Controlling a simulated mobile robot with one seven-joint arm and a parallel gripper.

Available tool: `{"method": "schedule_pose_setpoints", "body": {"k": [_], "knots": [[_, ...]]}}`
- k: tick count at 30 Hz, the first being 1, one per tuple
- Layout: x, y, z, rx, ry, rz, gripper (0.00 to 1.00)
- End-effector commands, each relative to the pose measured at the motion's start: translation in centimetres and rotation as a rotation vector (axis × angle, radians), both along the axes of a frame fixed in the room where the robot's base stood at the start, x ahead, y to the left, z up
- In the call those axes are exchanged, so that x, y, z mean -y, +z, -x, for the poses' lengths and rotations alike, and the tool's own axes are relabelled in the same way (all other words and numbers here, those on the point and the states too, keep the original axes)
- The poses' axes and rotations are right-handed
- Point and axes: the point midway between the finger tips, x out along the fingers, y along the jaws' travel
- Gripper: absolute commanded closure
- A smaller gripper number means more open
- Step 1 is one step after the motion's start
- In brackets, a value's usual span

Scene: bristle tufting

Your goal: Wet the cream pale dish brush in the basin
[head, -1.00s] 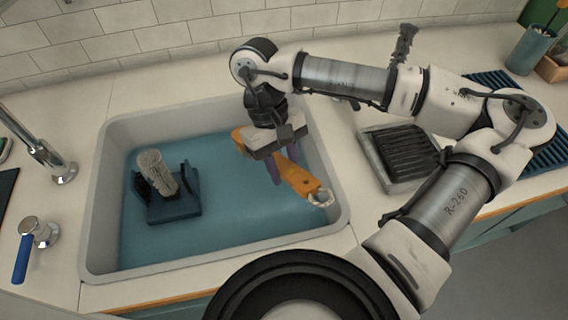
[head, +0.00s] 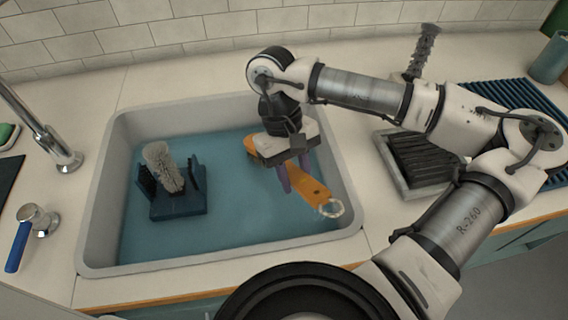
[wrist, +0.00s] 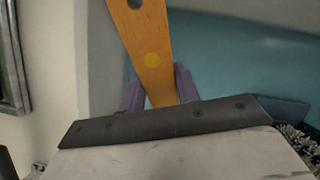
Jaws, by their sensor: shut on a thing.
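My gripper (head: 294,178) is over the right half of the grey basin (head: 97,215) in the head view, its purple fingers pointing down. It is shut on an orange handle (head: 313,190) with a pale ring at its near end. The handle (wrist: 150,50) runs between the fingers in the wrist view. A short orange part shows left of the gripper; bristles on it are hidden, so I cannot tell whether this is the cream pale dish brush. A pale, upright bristled head (head: 162,167) stands in a dark blue holder (head: 178,208) at the basin's left.
Blue-teal water or floor (head: 235,225) fills the basin's bottom. A tap (head: 62,158) and a blue-handled lever (head: 20,245) stand to the left. A dark ribbed tray (head: 425,155) and a blue rack (head: 500,100) lie to the right.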

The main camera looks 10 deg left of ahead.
Motion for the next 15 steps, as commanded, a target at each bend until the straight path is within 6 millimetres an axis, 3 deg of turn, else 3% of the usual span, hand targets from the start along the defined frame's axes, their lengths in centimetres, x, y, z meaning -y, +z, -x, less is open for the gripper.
{"method": "schedule_pose_setpoints", "body": {"k": [15], "knots": [[0.0,4.0,0.0,0.001,0.000,0.001,0.96]]}}
